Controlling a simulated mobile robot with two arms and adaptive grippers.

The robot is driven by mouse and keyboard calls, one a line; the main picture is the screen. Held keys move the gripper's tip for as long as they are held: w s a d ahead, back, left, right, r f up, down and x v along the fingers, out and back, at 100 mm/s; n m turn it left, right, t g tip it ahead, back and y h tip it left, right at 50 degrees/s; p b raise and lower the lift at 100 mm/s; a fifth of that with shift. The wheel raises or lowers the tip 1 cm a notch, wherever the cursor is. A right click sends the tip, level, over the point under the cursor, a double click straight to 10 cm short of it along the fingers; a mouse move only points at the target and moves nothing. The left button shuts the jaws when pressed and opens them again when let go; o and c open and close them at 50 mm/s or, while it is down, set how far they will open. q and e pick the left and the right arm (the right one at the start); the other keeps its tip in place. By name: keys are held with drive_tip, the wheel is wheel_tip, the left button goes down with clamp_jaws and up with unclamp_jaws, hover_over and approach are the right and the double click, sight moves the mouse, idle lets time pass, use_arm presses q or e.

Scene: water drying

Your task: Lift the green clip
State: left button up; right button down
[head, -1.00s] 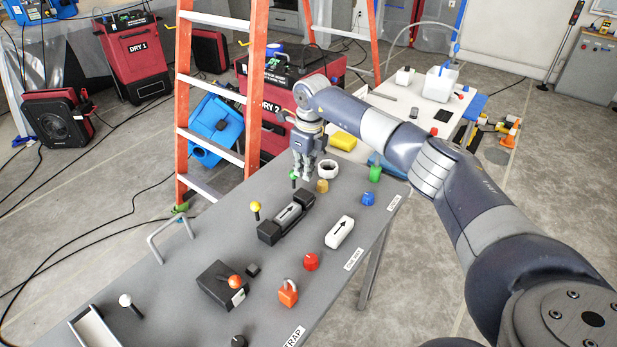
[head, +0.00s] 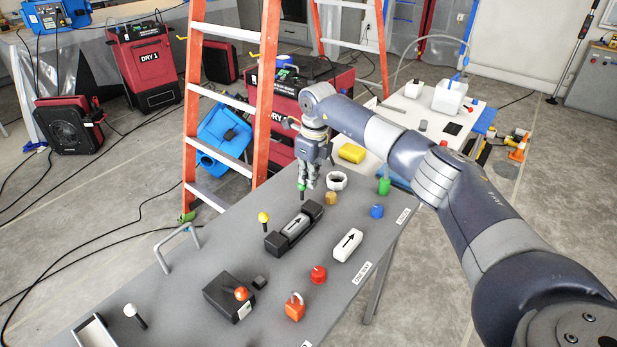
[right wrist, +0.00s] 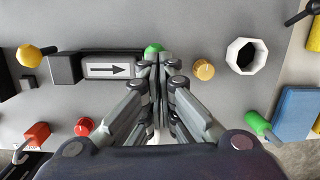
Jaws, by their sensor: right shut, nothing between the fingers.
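My right gripper (head: 307,184) is above the grey table, pointing down, with its fingers shut and empty. A small green-topped piece (head: 301,188) with a dark stem stands right at its fingertips. In the right wrist view its green top (right wrist: 153,49) shows just beyond the shut fingertips (right wrist: 159,64), partly hidden by them; I cannot tell if they touch. A second green piece, a cylinder (head: 384,187), stands farther right near the table edge, and it also shows in the right wrist view (right wrist: 257,123). I cannot tell which is the clip. My left gripper is not in view.
Near the gripper are a white ring (head: 337,181), a tan knob (head: 331,198) and a black holder with an arrow block (head: 293,229). An orange ladder (head: 265,90) stands behind the table.

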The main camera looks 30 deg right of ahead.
wheel_tip(320, 180, up, 12)
drive_tip(key=s, duration=0.1)
drive_tip(key=shift+s+d, duration=0.15)
drive_tip(key=shift+s, duration=0.25)
drive_tip(key=shift+f, duration=0.15)
